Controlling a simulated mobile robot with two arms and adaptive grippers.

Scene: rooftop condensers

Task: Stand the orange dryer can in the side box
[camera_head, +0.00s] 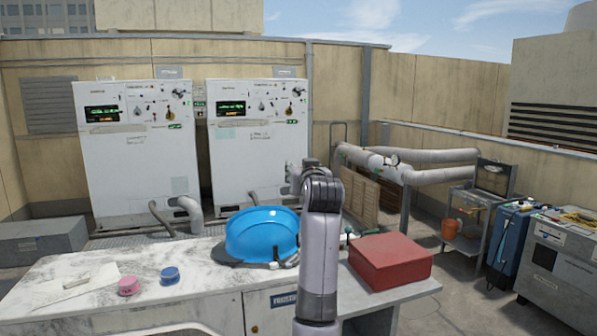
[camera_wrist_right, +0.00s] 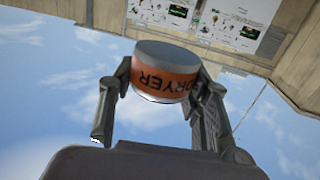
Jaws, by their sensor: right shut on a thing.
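The orange dryer can (camera_wrist_right: 166,82), with a grey end and dark "DRYER" lettering on its orange band, sits between the fingers of my right gripper (camera_wrist_right: 163,76) in the right wrist view. The gripper is shut on it, one finger on each side. In the head view my right arm rises in the middle, and its wrist hides most of the gripper; the can cannot be made out there. A red box (camera_head: 389,262) stands at the right end of the bench; I cannot tell whether it is the side box. My left gripper is not in view.
Two white condenser units (camera_head: 140,155) stand behind. A cart (camera_head: 560,270) with tools stands at the right.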

